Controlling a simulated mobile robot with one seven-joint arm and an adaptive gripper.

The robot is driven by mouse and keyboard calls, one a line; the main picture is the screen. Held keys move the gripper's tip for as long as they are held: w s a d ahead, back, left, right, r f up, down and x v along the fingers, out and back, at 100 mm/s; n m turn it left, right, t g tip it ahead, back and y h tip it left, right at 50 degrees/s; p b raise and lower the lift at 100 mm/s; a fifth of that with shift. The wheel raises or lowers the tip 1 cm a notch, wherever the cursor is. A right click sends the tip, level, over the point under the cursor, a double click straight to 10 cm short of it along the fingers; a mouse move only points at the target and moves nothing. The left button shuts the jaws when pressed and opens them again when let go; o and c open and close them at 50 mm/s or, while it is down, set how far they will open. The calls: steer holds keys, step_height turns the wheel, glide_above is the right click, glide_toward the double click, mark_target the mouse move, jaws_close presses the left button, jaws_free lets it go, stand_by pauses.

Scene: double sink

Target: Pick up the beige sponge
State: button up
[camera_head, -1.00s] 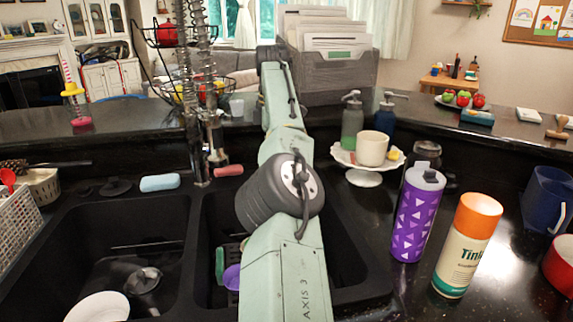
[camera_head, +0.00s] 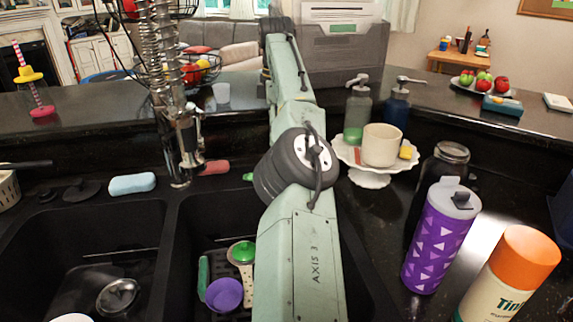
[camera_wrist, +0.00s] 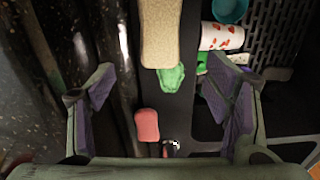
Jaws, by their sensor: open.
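The beige sponge (camera_wrist: 160,32) shows at the top middle of the wrist view, lying lengthwise on the dark rim by the sink. It is cut by the picture's top edge. A green thing (camera_wrist: 171,77) lies just below it in that view, and a red sponge (camera_wrist: 147,125) lies lower. My gripper (camera_wrist: 163,82) is open and empty, one finger at each side. The beige sponge lies ahead of the gap between the fingers, with no contact visible. In the head view my arm hides my gripper, and I cannot make out the beige sponge there.
The sink basin (camera_head: 190,250) holds a purple cup (camera_head: 224,294) and utensils. The metal faucet (camera_head: 178,140) stands behind it. A blue sponge (camera_head: 132,183) lies on the rim. A white cake stand (camera_head: 369,181), a purple bottle (camera_head: 440,235) and an orange-capped bottle (camera_head: 508,280) stand on the right.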

step_height(320, 180, down, 5)
steer(key=shift+r+b, duration=0.1)
steer(key=shift+b, duration=0.25)
step_height(320, 180, down, 5)
steer(key=shift+w+d+f+p, duration=0.1)
steer(key=shift+w+d+p, duration=0.05)
steer(key=shift+p, duration=0.3)
steer(key=c, duration=0.9)
